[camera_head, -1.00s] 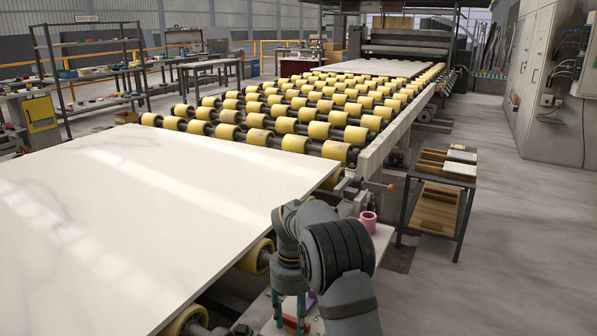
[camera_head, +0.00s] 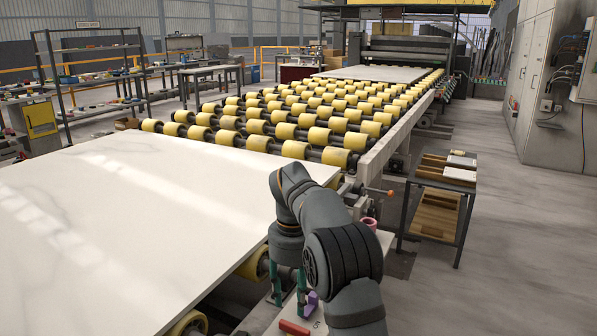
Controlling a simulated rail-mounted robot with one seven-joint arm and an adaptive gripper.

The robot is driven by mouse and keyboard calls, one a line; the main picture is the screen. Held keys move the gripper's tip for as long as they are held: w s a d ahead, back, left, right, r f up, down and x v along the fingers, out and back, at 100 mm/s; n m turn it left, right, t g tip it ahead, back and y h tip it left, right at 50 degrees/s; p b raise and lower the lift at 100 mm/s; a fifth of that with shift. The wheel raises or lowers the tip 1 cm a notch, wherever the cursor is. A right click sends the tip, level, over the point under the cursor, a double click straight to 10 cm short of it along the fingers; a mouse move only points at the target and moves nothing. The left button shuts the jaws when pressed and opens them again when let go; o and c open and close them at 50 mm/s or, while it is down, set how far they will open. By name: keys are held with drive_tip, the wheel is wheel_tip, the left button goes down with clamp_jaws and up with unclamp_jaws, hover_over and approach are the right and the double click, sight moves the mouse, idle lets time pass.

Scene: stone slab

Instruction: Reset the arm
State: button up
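My arm (camera_head: 345,250) reaches up from the bottom of the head view and bends down at its far end. My gripper (camera_head: 288,288) points down beside the near right edge of the white stone slab (camera_head: 150,215). Its two green fingers are apart, with nothing visible between them. The fingertips are over a light-coloured surface (camera_head: 330,318), and I cannot tell their exact height above it. A purple object (camera_head: 312,303) shows just right of the fingers, and a red object (camera_head: 294,327) lies below them. A pink ring-shaped object (camera_head: 370,222) is partly hidden behind the arm.
The slab rests on a conveyor with yellow rollers (camera_head: 320,135) that runs to a machine at the back. A small cart (camera_head: 437,205) stands right of the conveyor, and grey cabinets (camera_head: 530,80) stand beyond it. The floor at right is clear.

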sight(294, 327)
wheel_tip(294, 327, down, 10)
drive_tip(key=shift+r, duration=0.25)
drive_tip(key=shift+r+n+p, duration=0.15)
drive_tip(key=shift+n+p, duration=0.25)
drive_tip(key=shift+p, duration=0.05)
drive_tip(key=shift+n+p, duration=0.35)
drive_tip(key=shift+n, duration=0.65)
